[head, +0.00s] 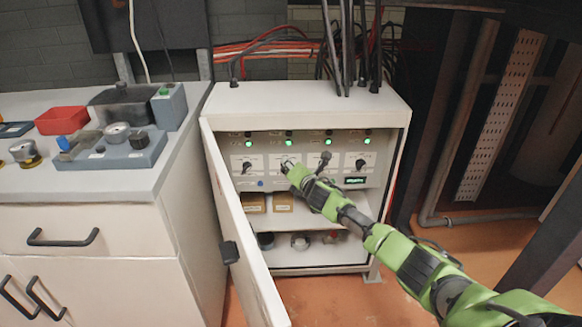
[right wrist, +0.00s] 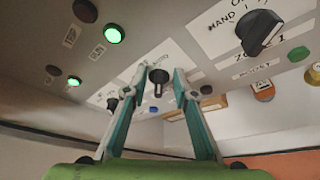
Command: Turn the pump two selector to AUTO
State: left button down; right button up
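The control panel (head: 305,145) inside the open cabinet has a row of black selector knobs. My right gripper (head: 287,168) reaches in from the right to the second selector from the left, which it largely covers in the head view. In the right wrist view a black selector (right wrist: 157,77) sits between the tips of my right gripper (right wrist: 159,72). The fingers are apart, with a gap visible on either side of the knob. Its label is partly hidden, so I cannot confirm which pump it is or its setting. My left gripper is not in view.
Neighbouring selectors are the leftmost (head: 247,167), third (head: 325,160) and rightmost (head: 360,163). Green lamps (head: 289,143) glow above them. The cabinet door (head: 240,230) stands open at the left. A grey workbench (head: 95,190) stands left of it.

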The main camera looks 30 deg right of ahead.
jog(key=v, duration=1.2)
dwell(0.6)
